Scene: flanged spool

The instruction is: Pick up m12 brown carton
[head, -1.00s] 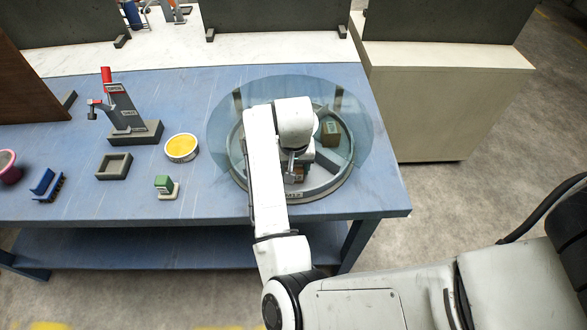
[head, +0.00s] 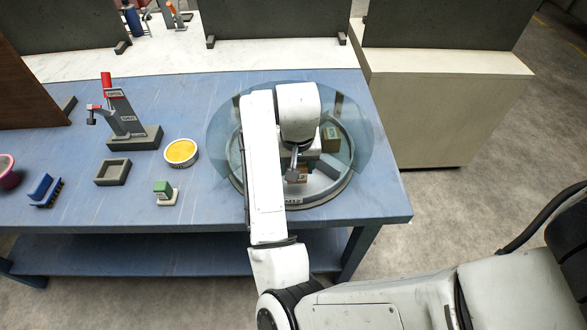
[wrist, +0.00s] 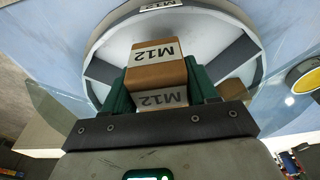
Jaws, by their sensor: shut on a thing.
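The brown carton (wrist: 157,65) has white M12 labels on two faces. In the wrist view it sits between the green fingers of my gripper (wrist: 160,88), which is shut on it. In the head view a piece of brown carton (head: 302,174) shows beside my gripper (head: 297,170), largely covered by my arm. The round flanged spool (head: 335,192) carries an M12 label on its front rim. The carton is in front of the spool's pale floor in the wrist view; I cannot tell whether it touches it.
Another brown carton (head: 330,139) stands in the spool. A carton (wrist: 232,88) shows beside the right finger. A clear disc (head: 222,125) overhangs the spool. Left are a yellow-topped tin (head: 181,152), a green-topped block (head: 163,190), a grey tray (head: 112,172) and a red-handled clamp (head: 120,110).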

